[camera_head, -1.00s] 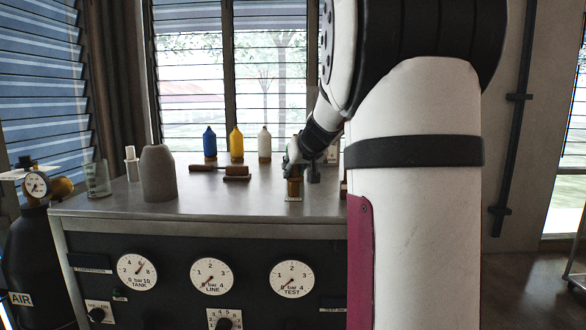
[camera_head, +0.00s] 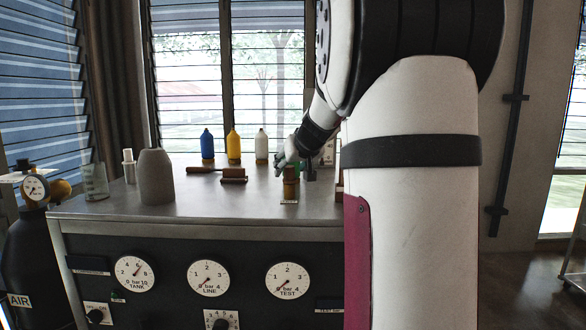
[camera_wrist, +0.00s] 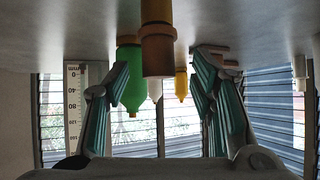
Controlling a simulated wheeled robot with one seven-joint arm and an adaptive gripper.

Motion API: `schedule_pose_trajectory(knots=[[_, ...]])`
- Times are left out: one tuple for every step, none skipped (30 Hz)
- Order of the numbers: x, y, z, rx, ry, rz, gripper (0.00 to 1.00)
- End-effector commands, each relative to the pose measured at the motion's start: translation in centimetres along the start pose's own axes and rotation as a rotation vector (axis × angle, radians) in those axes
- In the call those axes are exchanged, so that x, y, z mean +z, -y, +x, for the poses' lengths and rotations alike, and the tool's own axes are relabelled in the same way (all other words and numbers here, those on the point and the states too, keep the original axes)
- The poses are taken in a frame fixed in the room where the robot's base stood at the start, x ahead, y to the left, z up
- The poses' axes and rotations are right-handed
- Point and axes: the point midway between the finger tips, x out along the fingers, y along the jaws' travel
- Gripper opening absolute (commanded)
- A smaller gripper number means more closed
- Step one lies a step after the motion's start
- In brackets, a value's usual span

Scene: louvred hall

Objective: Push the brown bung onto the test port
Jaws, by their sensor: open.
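The brown bung (camera_wrist: 157,52) stands between my fingers in the wrist view, which is upside down. It sits on the narrower tan test port (camera_wrist: 156,10); I cannot tell how far down it is pressed. In the head view the bung (camera_head: 290,174) shows on the port (camera_head: 290,190), near the front of the bench top. My gripper (camera_wrist: 155,88) is open, a finger on each side with a gap to the bung. In the head view my gripper (camera_head: 296,168) is around the bung's top and partly hides it.
Blue (camera_head: 207,145), yellow (camera_head: 233,145) and white (camera_head: 262,144) bottles stand behind, with a green bottle (camera_wrist: 132,80) near the gripper. A brown-handled tool (camera_head: 203,170) lies left. A grey cylinder (camera_head: 156,178) stands on the bench (camera_head: 222,200), left. My arm hides the right end.

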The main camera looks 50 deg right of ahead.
Motion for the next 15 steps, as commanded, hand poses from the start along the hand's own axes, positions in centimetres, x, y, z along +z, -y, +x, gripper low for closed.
schedule_pose_trajectory(knots=[[-0.4, -0.1, -1.0, -0.001, -0.001, -0.002, 0.51], [-0.6, -0.1, -1.3, -0.001, -0.001, -0.002, 0.51], [-0.8, 0.0, -1.6, -0.001, -0.001, -0.002, 0.51], [-0.9, 0.0, -1.9, -0.001, -0.001, -0.002, 0.51], [-1.1, 0.0, -2.2, -0.001, -0.001, -0.002, 0.51], [-1.2, -0.1, -2.6, -0.001, -0.001, -0.001, 0.51], [-1.4, -0.1, -2.9, -0.001, 0.000, -0.002, 0.51], [-1.5, -0.1, -3.2, -0.001, 0.000, -0.002, 0.51], [-1.7, 0.0, -3.5, -0.001, -0.001, -0.001, 0.51], [-1.9, 0.0, -3.8, -0.001, -0.001, -0.001, 0.51], [-2.0, 0.0, -4.0, -0.001, 0.000, -0.002, 0.51], [-2.1, 0.0, -4.3, -0.001, 0.000, -0.002, 0.51], [-2.2, 0.0, -4.5, 0.000, -0.001, -0.001, 0.51], [-2.3, 0.0, -4.6, 0.000, -0.001, 0.000, 0.51], [-2.4, 0.0, -4.7, 0.000, -0.001, 0.000, 0.51]])
